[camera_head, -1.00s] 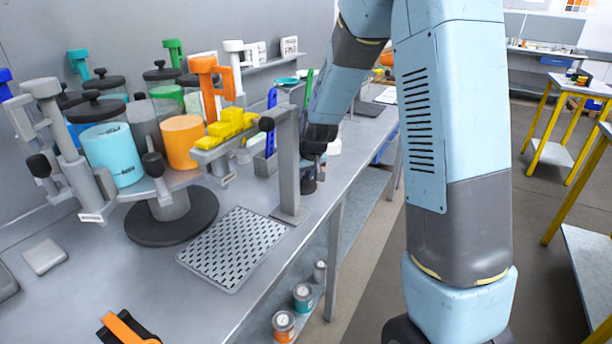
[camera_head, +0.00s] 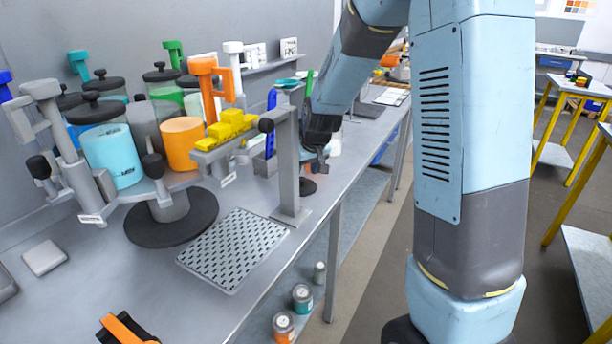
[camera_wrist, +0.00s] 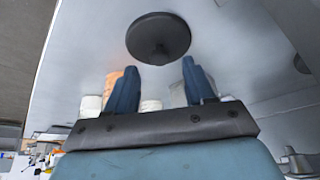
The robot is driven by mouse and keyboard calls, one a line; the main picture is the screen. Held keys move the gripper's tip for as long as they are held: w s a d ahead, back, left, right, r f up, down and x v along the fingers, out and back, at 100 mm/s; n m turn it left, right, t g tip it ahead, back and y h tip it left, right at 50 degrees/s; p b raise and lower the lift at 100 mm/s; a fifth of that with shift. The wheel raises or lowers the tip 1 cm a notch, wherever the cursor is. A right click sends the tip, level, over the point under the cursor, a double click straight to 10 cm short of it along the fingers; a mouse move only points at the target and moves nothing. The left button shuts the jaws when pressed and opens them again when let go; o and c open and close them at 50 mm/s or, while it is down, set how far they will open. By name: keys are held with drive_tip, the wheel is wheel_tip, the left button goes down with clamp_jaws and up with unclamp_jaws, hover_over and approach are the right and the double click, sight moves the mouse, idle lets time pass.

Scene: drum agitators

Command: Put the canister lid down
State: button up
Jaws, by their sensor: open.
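The canister lid (camera_head: 307,187) is a dark round disc with a knob. It lies on the grey bench behind the upright post, partly hidden by it in the head view. In the wrist view the whole lid (camera_wrist: 158,30) shows flat on the bench, knob towards me, beyond the fingertips. My gripper (camera_head: 316,170) is just above and right of the lid in the head view. In the wrist view my gripper (camera_wrist: 160,75) has its two blue fingers apart with nothing between them. The orange canister (camera_head: 182,143) on the round stand has no lid on it.
The grey post (camera_head: 287,165) stands close left of my gripper, with yellow blocks (camera_head: 228,128) on an arm beside it. A perforated mat (camera_head: 232,250) lies in front. Lidded canisters (camera_head: 110,155) crowd the stand at left. The bench's right edge is near.

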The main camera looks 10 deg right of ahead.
drive_tip(key=s+d+r+m, duration=0.1)
drive_tip(key=s+d+r, duration=0.1)
drive_tip(key=s+r, duration=0.6)
drive_tip(key=s+d+r, duration=0.3)
drive_tip(key=s+r, duration=0.4)
drive_tip(key=r, duration=0.1)
drive_tip(key=s+d+r+m, duration=0.1)
drive_tip(key=s+d, duration=0.1)
drive_tip(key=s, duration=0.6)
drive_tip(key=s+d+r+m+t+h, duration=0.1)
drive_tip(key=s+r, duration=0.1)
drive_tip(key=s, duration=0.6)
drive_tip(key=shift+s+d, duration=0.3)
drive_tip(key=shift+d, duration=0.05)
